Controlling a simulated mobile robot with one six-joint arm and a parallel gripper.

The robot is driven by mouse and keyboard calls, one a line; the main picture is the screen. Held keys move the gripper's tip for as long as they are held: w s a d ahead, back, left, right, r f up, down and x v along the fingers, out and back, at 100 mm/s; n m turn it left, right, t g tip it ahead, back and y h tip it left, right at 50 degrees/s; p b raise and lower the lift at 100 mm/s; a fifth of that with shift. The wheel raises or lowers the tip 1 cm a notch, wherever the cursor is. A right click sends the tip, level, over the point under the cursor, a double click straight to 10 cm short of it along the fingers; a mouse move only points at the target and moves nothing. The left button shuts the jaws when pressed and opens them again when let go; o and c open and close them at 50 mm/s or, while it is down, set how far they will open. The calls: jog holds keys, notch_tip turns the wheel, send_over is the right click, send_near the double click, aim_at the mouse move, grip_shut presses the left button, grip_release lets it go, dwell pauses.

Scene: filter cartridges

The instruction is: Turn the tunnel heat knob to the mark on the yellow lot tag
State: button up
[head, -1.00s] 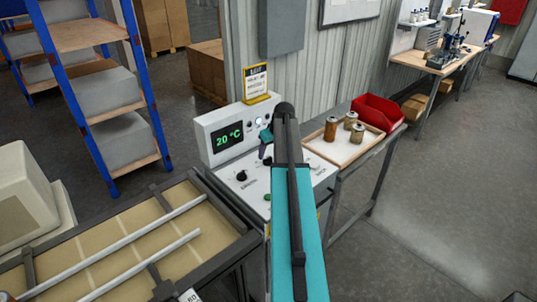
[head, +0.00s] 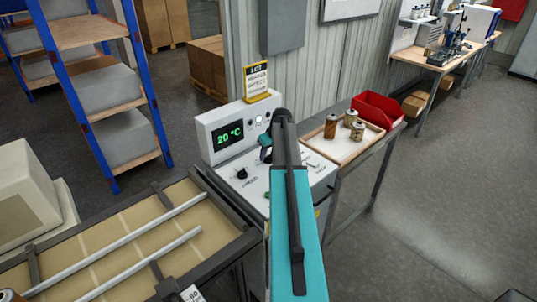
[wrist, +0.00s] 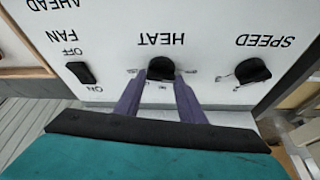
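The control panel (head: 228,178) is white with a black heat knob (wrist: 160,68) under the upside-down word HEAT in the wrist view. My gripper (wrist: 161,80) has its two purple fingers on either side of this knob, tips at its edges. Whether they press on it is unclear. The yellow-framed lot tag (head: 257,80) stands on top of the panel housing in the head view. Its small print is too blurred to read. The green display (head: 229,135) reads 20 °C. My arm hides part of the panel in the head view.
In the wrist view, a black speed knob (wrist: 252,71) is right of the heat knob and a black fan switch (wrist: 81,73) is left. A tray (head: 325,155) with several cartridges and a red bin (head: 378,110) stand to the right. A conveyor frame (head: 190,187) is at front left.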

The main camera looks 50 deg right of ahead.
jog(key=shift+c, duration=1.1)
